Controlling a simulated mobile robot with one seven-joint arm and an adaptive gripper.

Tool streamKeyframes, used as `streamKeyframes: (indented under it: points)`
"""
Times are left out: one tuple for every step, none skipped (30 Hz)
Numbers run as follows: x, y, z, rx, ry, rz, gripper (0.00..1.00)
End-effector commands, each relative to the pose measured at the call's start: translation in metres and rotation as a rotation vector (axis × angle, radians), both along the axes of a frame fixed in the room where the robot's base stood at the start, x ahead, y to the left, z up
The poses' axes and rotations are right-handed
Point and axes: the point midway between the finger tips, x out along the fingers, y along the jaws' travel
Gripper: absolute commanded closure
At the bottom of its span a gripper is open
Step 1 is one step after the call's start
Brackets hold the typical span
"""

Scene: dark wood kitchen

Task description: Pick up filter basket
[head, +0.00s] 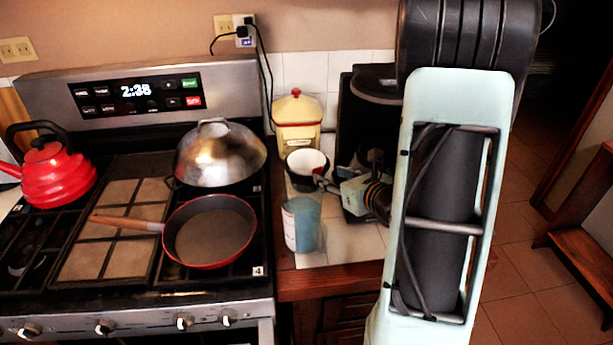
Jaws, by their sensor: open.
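What looks like the filter basket (305,163) is a round cup with a white inside and a dark outer wall. It sits on the tiled counter in front of the cream canister. My gripper (322,181) is at its right front side, with the fingers pointing left towards it. The jaws are open. The fingertips are small here and overlap the basket's right edge in the picture, so I cannot tell whether they touch it. My arm hides part of the counter to the right.
A blue translucent cup (301,225) stands close in front of the basket. A cream canister (297,113) with a red knob is behind. A black appliance (358,118) stands to the right. The stove holds a red-rimmed pan (214,232), a domed lid (218,155) and a red kettle (58,176).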

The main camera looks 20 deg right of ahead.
Motion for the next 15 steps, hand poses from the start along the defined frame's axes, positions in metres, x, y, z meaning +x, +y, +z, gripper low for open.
streamKeyframes:
  points:
    - [0.006, 0.001, -0.003, 0.001, 0.001, 0.002, 0.58]
    - [0.009, 0.002, -0.004, 0.001, 0.001, 0.002, 0.58]
    - [0.012, 0.002, -0.005, 0.0, 0.001, 0.002, 0.58]
    - [0.013, 0.003, -0.006, 0.0, 0.001, 0.001, 0.58]
    - [0.014, 0.003, -0.006, 0.0, 0.001, 0.001, 0.58]
    - [0.016, 0.003, -0.007, 0.0, 0.0, 0.001, 0.58]
    - [0.017, 0.003, -0.007, 0.0, 0.0, 0.001, 0.58]
    - [0.019, 0.003, -0.008, -0.001, 0.0, 0.001, 0.58]
    - [0.022, 0.004, -0.009, 0.0, 0.0, 0.002, 0.58]
    - [0.024, 0.004, -0.01, 0.0, 0.001, 0.002, 0.58]
    - [0.027, 0.005, -0.012, 0.0, 0.002, 0.002, 0.58]
    - [0.031, 0.006, -0.014, 0.0, 0.001, 0.003, 0.58]
    - [0.035, 0.006, -0.016, 0.0, 0.001, 0.003, 0.58]
    - [0.038, 0.007, -0.018, 0.0, 0.002, 0.004, 0.58]
    - [0.043, 0.007, -0.02, 0.0, 0.001, 0.003, 0.58]
